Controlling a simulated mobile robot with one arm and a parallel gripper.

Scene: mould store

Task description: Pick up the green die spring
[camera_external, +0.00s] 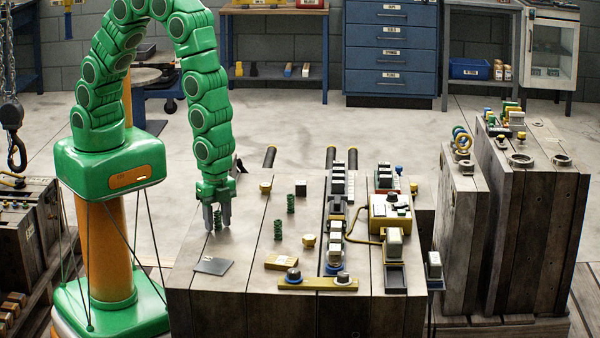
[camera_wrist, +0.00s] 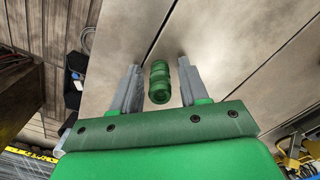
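A green die spring (camera_external: 217,216) stands upright at the left of the block's top, between the fingers of my gripper (camera_external: 217,227). In the wrist view the same green spring (camera_wrist: 159,82) sits between the two grey fingers of my gripper (camera_wrist: 160,66), with a gap on each side. My gripper is open and pointing down, its fingers low around the spring. Two more green springs stand to the right, one nearer (camera_external: 278,230) and one farther back (camera_external: 291,203).
A dark plate (camera_external: 213,265) lies in front of my gripper. A wooden block (camera_external: 281,263), brass pieces (camera_external: 309,240) and a black cube (camera_external: 302,187) lie to the right. Beyond them stand a row of clamps and a yellow box (camera_external: 391,212). The surface right around the spring is clear.

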